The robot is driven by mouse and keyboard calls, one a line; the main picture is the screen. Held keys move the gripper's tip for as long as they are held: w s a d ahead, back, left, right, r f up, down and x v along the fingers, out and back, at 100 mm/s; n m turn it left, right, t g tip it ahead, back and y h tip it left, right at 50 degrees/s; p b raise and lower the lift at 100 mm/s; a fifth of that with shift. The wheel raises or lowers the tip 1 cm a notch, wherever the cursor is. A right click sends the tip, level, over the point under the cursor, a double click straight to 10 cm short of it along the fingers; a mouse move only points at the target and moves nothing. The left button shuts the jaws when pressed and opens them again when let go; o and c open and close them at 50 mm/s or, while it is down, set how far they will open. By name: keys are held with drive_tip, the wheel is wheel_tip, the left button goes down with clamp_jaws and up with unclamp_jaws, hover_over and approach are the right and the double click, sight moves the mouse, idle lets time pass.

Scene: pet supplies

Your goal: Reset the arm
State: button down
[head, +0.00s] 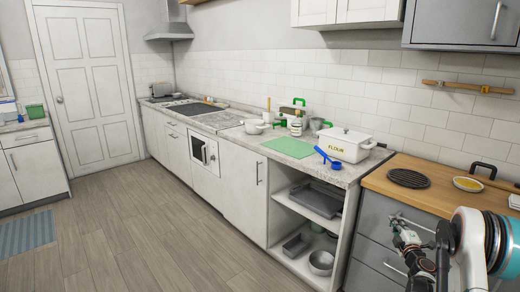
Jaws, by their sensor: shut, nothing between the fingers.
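My arm comes in at the lower right, with a white and teal joint. My gripper (403,240) is at its left end, small and dark, in front of the grey drawers. It is shut and holds nothing. It is apart from the things on the counter. Part of the wrist is cut off by the bottom edge of the picture.
The wooden counter (388,181) holds a black round trivet (408,179) and a pan (467,184). The wooden floor (160,220) is clear.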

drive_tip(key=a+r+m+h, duration=0.1)
drive_tip(key=a+r+m, duration=0.25)
drive_tip(key=r, duration=0.75)
drive_tip(key=a+r+m+h, duration=0.2)
drive_tip(key=a+r, duration=0.2)
drive_tip(key=r, duration=0.6)
drive_tip(key=s+a+r+m+g+p, duration=0.1)
drive_tip(key=s+a+r+m+g, duration=0.1)
drive_tip(key=s+a+r, duration=0.45)
drive_tip(key=s+a+r+m+g, duration=0.2)
drive_tip(key=s+a+r+m, duration=0.15)
drive_tip(key=s+a, duration=0.45)
drive_tip(key=s+a+f+m+g+y, duration=0.1)
drive_tip(key=s+a+f, duration=0.3)
drive_tip(key=s, duration=0.7)
drive_tip(key=s+a+f+m+g+y+b, duration=0.1)
drive_tip(key=s+a+f+g+y, duration=0.1)
drive_tip(key=s, duration=0.9)
drive_tip(key=s+a+f+m+g+y, duration=0.2)
drive_tip(key=s+a+f+g, duration=0.2)
drive_tip(key=s, duration=0.7)
drive_tip(key=a+f, duration=0.2)
drive_tip(key=a, duration=0.2)
drive_tip(key=shift+a+f+y, duration=0.2)
drive_tip(key=shift+a+y, duration=0.1)
drive_tip(key=shift+a, duration=0.05)
